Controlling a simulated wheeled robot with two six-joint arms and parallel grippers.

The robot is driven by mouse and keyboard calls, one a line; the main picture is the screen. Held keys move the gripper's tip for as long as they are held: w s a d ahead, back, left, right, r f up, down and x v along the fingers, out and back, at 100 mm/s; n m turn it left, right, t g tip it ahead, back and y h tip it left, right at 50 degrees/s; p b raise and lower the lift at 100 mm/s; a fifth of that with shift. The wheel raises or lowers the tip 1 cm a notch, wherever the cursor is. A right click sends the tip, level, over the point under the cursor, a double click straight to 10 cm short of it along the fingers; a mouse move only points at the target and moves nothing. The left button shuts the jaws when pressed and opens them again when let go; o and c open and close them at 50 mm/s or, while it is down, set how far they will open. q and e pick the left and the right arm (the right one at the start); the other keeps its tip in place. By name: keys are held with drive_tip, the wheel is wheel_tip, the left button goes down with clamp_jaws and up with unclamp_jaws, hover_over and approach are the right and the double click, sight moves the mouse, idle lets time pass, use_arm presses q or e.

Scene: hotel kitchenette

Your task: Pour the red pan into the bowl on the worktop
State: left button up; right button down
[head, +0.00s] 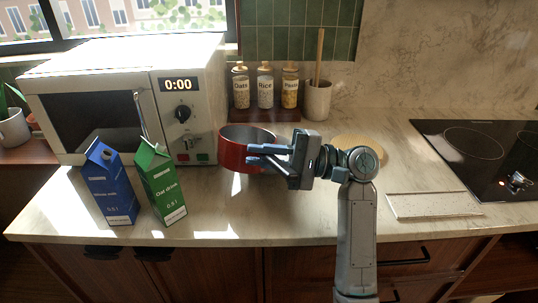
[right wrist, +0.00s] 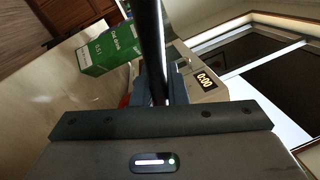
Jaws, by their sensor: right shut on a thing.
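The red pan (head: 236,153) is in the head view, in front of the microwave's right side and over the worktop. It looks about upright; I cannot tell whether its base touches the worktop, and its contents are not clear. My right gripper (head: 268,153) is at the pan's right side, shut on its handle. In the right wrist view the dark handle (right wrist: 152,40) runs between the fingers. No bowl shows clearly; a pale round thing (head: 372,146) is partly hidden behind my right wrist, and I cannot tell what it is. My left gripper is not in view.
A blue milk carton (head: 108,187) and a green oat drink carton (head: 161,185) stand left of the pan. The microwave (head: 128,90), several jars (head: 265,88) and a utensil pot (head: 317,100) are behind. A pale board (head: 432,206) and the hob (head: 480,150) are right.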

use_arm(q)
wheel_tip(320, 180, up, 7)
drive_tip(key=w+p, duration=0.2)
drive_tip(key=p, duration=0.1)
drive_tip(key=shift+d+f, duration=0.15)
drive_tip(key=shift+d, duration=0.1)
use_arm(e)
drive_tip(key=r+n+h, duration=0.1)
drive_tip(key=s+a+r+n+h, duration=0.1)
drive_tip(key=shift+s+r+n, duration=0.3)
drive_tip(key=shift+a, duration=0.1)
